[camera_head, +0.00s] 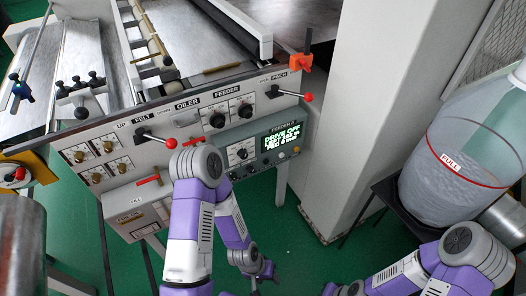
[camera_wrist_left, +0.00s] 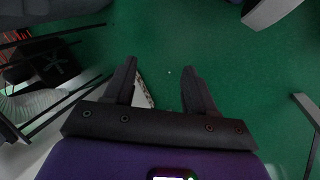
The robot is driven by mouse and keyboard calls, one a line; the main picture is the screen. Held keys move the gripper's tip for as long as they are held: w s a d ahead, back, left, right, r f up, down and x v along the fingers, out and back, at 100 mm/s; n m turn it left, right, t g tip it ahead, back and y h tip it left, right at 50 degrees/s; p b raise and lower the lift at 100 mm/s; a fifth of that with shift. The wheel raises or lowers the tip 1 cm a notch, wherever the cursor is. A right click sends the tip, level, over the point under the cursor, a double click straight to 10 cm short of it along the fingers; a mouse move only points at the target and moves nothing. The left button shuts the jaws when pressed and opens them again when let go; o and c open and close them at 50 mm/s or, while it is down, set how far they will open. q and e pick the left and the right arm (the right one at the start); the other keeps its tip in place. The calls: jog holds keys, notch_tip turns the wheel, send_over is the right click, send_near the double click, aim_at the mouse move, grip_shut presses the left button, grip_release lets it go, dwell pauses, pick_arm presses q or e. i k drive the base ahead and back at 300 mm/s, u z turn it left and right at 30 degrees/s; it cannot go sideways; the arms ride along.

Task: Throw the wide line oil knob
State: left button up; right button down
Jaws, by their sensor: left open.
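The control panel (camera_head: 190,130) of the machine carries the labels FELT, OILER, FEEDER and PINCH. Two black knobs sit near OILER and FEEDER, a left one (camera_head: 217,120) and a right one (camera_head: 245,110). Several small brass-coloured knobs (camera_head: 97,178) sit at the panel's left end. The fine lettering is too small to tell which is the wide line oil knob. My left gripper (camera_head: 263,275) hangs low, below and apart from the panel. In the left wrist view its fingers (camera_wrist_left: 160,68) are apart and empty over green floor. My right gripper (camera_head: 342,290) is partly cut off at the bottom edge.
Two levers with red balls, one by FELT (camera_head: 171,143) and one by PINCH (camera_head: 308,97), stick out from the panel. A lit display box (camera_head: 281,138) sits at its lower right. A pale column (camera_head: 365,110) and a clear tank marked FULL (camera_head: 450,185) stand right.

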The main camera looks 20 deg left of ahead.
aim_at(251, 169)
jog(key=u, duration=0.35)
jog(key=i, duration=0.7)
jog(key=u, duration=0.2)
